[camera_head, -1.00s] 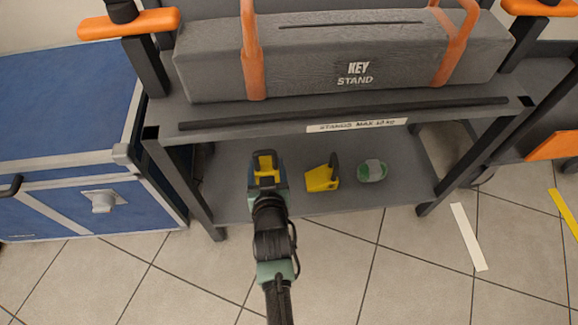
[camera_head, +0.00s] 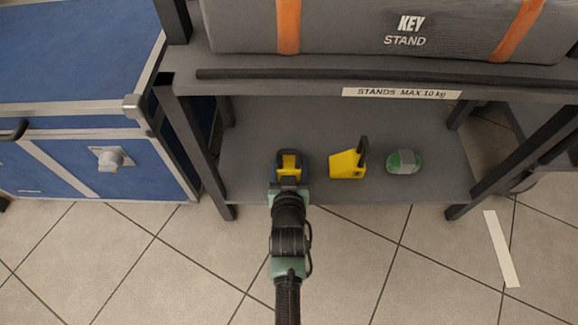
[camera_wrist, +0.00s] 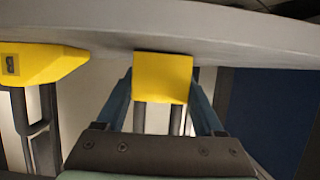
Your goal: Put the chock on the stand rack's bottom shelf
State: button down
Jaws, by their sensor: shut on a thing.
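My gripper (camera_head: 289,168) is shut on a yellow chock (camera_head: 289,161), its dark blue fingers on either side of it. In the head view they are over the left part of the stand rack's bottom shelf (camera_head: 330,118). In the wrist view the held chock (camera_wrist: 162,78) is a yellow block between the fingers, its upper edge in the picture meeting the grey shelf panel (camera_wrist: 220,32). I cannot tell whether it bears on the shelf. A second yellow chock (camera_head: 345,164) with a dark handle stands on the shelf to the right.
A green and grey object (camera_head: 404,161) sits right of the second chock. The upper shelf carries a grey "KEY STAND" case (camera_head: 350,30); its front has a label (camera_head: 402,93). Dark legs (camera_head: 199,150) flank the opening. A blue case (camera_head: 80,80) stands left.

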grip_release()
jog(key=shift+f, duration=0.1)
jog(key=shift+s+r, duration=0.15)
jog(key=shift+r, duration=0.15)
jog(key=p+v, duration=0.8)
jog(key=v, duration=0.3)
jog(key=shift+s, duration=0.3)
